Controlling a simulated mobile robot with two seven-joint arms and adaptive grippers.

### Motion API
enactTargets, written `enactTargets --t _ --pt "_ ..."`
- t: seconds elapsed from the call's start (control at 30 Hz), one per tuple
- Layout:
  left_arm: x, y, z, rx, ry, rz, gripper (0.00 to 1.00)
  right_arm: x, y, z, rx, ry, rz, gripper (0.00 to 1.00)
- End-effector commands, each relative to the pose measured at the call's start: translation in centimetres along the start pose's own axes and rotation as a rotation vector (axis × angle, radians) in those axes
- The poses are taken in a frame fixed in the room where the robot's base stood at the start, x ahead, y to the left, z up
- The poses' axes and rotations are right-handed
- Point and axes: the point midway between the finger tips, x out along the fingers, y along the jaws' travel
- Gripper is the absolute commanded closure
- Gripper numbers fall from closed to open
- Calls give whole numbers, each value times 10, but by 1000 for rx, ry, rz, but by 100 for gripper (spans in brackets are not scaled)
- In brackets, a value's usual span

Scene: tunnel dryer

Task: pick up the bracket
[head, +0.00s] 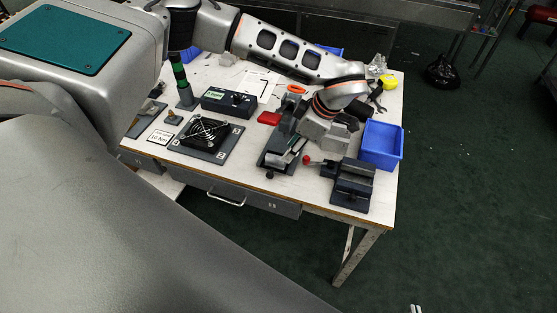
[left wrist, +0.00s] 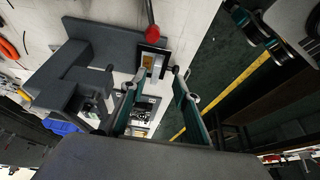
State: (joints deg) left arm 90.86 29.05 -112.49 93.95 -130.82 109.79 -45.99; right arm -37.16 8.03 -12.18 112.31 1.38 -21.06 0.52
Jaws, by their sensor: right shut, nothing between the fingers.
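My left gripper (head: 291,154) is over the front of the table, beside a dark fixture (head: 275,166). In the left wrist view its two fingers (left wrist: 158,73) stand apart, with a gap between them. A small pale metal piece, seemingly the bracket (left wrist: 153,63), lies on a black-edged plate beyond the fingertips, in line with the gap. I see no contact with it. In the head view my arm and gripper largely hide this spot. My right gripper (head: 415,308) shows only as pale tips at the bottom edge, away from the table.
A fan on a plate (head: 206,136) and a black control box (head: 229,101) are to the left. The table's front edge is near.

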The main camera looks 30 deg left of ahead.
Motion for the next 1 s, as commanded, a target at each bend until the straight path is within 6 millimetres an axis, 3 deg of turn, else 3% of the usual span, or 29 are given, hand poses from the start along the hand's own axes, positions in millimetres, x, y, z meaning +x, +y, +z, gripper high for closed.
enactTargets --t 0.5,0.83,0.93,1.0 --pt "63 5 1 2 -3 -5 69 -4 1 -7 0 1 0 100" --pt "69 5 2 2 -4 -2 69 -4 1 -8 0 3 0 100" --pt "69 5 2 3 -4 -2 95 -4 1 -8 0 3 1 100" --pt "69 5 2 3 -4 -2 100 -4 1 -8 0 3 1 100"
